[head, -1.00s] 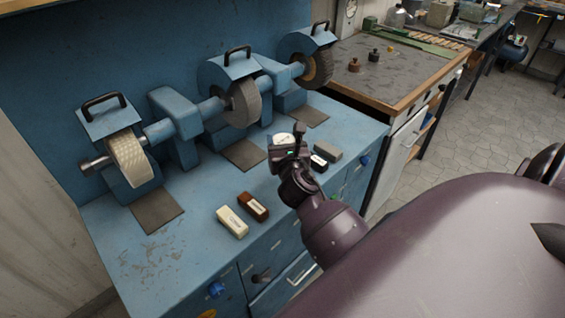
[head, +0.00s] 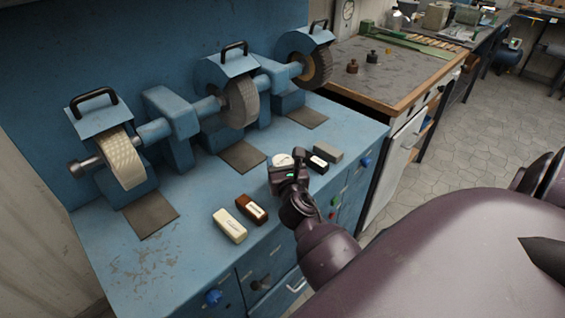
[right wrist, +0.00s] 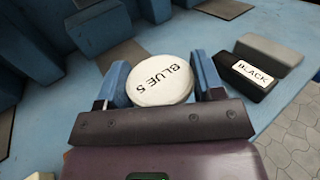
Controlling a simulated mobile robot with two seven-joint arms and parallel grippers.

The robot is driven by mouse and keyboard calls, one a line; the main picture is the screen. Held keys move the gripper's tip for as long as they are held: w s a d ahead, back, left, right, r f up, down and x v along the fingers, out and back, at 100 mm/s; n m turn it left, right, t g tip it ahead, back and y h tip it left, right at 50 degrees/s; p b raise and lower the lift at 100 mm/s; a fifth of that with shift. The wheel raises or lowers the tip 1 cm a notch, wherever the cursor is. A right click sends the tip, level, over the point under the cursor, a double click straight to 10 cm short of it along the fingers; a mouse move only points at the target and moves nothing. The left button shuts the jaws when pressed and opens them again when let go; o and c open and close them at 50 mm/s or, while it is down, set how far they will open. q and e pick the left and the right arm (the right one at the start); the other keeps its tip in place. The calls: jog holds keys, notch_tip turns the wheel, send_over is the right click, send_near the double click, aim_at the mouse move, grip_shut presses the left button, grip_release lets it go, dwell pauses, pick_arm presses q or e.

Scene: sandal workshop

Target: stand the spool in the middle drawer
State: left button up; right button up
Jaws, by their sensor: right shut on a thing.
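The spool, with a round white top lettered "BLUE 5", shows in the right wrist view (right wrist: 162,82) between my gripper's two blue fingers. Its white top also shows in the head view (head: 282,159). My right gripper (head: 285,167) is shut on it, over the blue bench top near its front edge. I cannot tell whether the spool touches the bench. The bench's front has drawers and a silver handle (head: 297,286), partly hidden by my right arm. My left gripper is not in view.
A cream bar (head: 230,225) and a brown bar (head: 251,208) lie left of the gripper. A black bar (head: 318,164) and a grey bar (head: 328,152) lie right. Grinding wheels (head: 122,160) line the back. A wood-edged table (head: 400,103) stands beyond.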

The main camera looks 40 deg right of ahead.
jog(key=shift+f, duration=0.2)
jog(key=o, duration=1)
